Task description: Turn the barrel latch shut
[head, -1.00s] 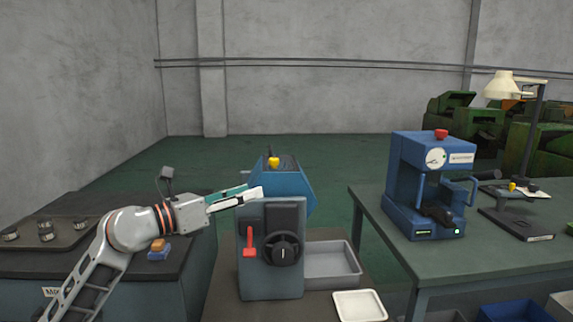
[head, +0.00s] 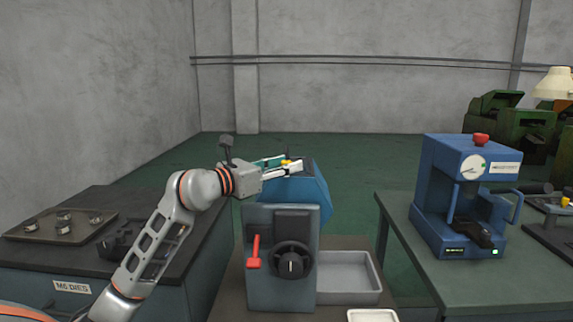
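The heading machine (head: 256,270) stands in the middle with a blue barrel-like housing (head: 312,195) behind its front panel. A small yellow knob (head: 286,161), which looks like the barrel latch, sits on top of the housing and is partly hidden by my gripper. My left gripper (head: 293,165) reaches in from the left over the housing, with its fingertips at the yellow knob. The knob shows between the fingers, but I cannot tell whether they press on it. The latch's exact turn is hidden. My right gripper is out of view.
The machine's front has a red lever (head: 254,255) and a black dial (head: 291,262). A grey tray (head: 365,292) lies right of it. A blue press (head: 462,190) stands on the right bench (head: 420,255). A dark bench with a parts tray (head: 60,236) is at left.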

